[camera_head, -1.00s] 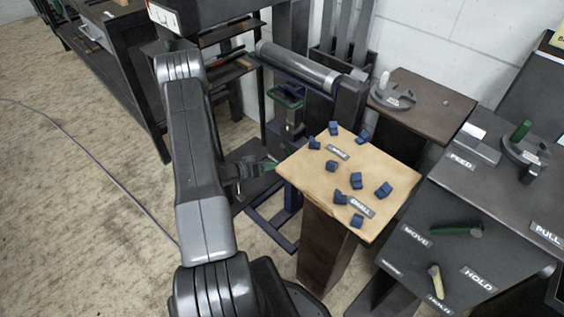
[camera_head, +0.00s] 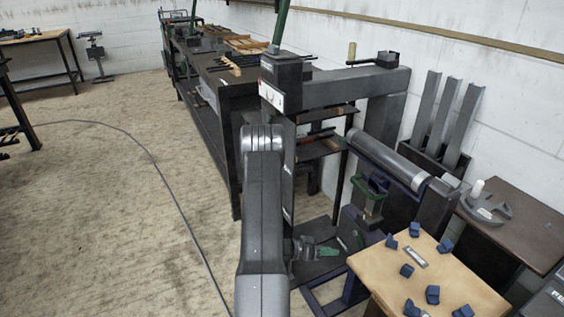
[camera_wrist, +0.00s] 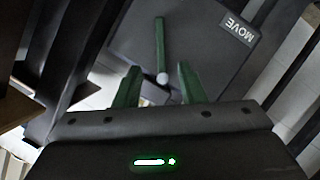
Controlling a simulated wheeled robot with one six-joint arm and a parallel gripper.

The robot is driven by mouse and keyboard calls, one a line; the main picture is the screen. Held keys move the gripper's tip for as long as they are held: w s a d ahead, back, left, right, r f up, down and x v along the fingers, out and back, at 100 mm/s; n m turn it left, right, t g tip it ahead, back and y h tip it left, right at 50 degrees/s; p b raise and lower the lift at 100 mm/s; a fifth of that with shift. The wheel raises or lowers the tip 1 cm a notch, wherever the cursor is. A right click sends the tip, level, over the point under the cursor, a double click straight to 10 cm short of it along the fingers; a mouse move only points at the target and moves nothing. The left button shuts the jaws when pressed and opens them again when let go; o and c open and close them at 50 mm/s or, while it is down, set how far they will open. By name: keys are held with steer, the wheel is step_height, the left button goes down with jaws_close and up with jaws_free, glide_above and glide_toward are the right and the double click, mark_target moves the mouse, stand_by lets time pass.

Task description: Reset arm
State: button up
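My gripper (camera_head: 318,251) is low beside my arm in the head view, left of the wooden-topped stand. Its green fingers also show in the wrist view (camera_wrist: 158,68), spread apart with nothing gripped between them. Beyond the fingers in the wrist view lies a dark panel (camera_wrist: 205,62) with a label reading MOVE. A green lever with a pale round end (camera_wrist: 160,45) is on that panel, seen between the fingertips. I cannot tell how far it is from them. My arm runs up the middle of the head view and hides part of the floor and frame.
The stand (camera_head: 385,268) carries several blue blocks (camera_head: 407,271). A grey roller (camera_head: 385,160) in a dark frame and a brown side table (camera_head: 520,225) stand behind it. A long dark workbench (camera_head: 240,100) runs to the back. The floor at left is open, with a cable (camera_head: 165,180).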

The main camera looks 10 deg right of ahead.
mark_target(361, 246)
steer(key=b+x, duration=0.1)
steer(key=x, duration=1.1)
steer(key=shift+f, duration=0.1)
steer(key=p+v, duration=0.2)
steer(key=v, duration=1.2)
steer(key=w+d+f+b, duration=0.1)
steer(key=d+f, duration=0.1)
steer(key=d, duration=0.4)
steer(key=w+d+f+m+b, duration=0.1)
steer(key=d+f+b, duration=0.1)
steer(key=d, duration=0.5)
steer(key=shift+f+y, duration=0.3)
